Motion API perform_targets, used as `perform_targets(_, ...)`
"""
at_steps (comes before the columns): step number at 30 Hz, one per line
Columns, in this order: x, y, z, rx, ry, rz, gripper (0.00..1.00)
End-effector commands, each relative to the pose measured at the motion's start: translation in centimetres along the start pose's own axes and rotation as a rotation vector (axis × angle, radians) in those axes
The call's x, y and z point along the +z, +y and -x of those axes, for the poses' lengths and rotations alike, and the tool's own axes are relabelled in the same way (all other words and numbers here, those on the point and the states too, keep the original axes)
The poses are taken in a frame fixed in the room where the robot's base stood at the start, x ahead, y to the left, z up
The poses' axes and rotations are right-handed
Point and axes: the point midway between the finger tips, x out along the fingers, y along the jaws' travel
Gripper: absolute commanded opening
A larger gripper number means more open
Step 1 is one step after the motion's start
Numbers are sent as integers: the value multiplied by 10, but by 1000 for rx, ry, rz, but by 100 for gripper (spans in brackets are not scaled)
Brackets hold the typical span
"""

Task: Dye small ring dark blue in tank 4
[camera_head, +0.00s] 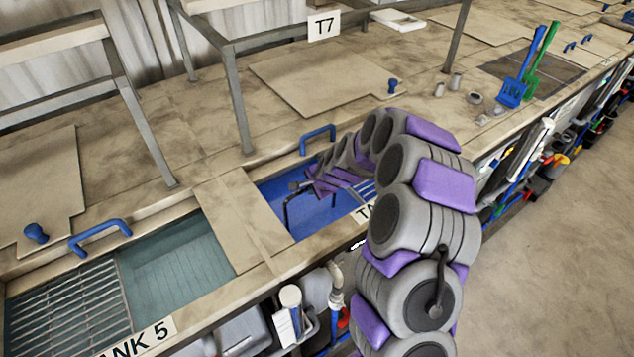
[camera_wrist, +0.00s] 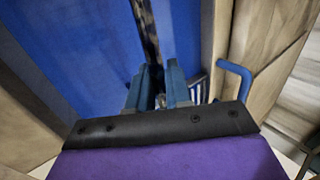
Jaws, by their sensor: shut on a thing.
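An open tank of blue liquid (camera_head: 318,219) lies in the bench in the head view; its label (camera_head: 362,212) is mostly hidden by my arm, so its number cannot be read. The blue liquid (camera_wrist: 70,60) also fills much of the wrist view. My gripper (camera_head: 302,186) is over this tank, small in the head view. In the wrist view my gripper (camera_wrist: 155,80) is shut on a thin, dark, mottled strip (camera_wrist: 146,25) that extends away from the fingers over the blue. I cannot tell whether this is the small ring seen edge-on.
Tank 5 (camera_head: 180,262), with pale teal liquid and a grating (camera_head: 65,310), is at left. Blue handles (camera_head: 318,138) stand on the bench. A frame post (camera_head: 237,100) rises behind the blue tank. A wooden lid (camera_head: 320,75) lies beyond. Blue and green scoops (camera_head: 512,92) are far right.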

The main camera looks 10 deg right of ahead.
Motion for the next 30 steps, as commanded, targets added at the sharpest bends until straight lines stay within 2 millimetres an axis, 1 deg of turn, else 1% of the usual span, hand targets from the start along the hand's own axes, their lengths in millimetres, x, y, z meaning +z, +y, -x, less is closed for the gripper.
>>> perform_targets(3, 6, 0, 1, 0, 0, 0, 0)
perform_targets(5, 6, 0, 1, 0, 0, 0, 0)
perform_targets(16, -14, 1, 0, 0, 0, -3, 0)
perform_targets(26, -16, 1, 0, 0, 0, -1, 0)
perform_targets(30, -19, 1, 0, 0, 0, -1, 0)
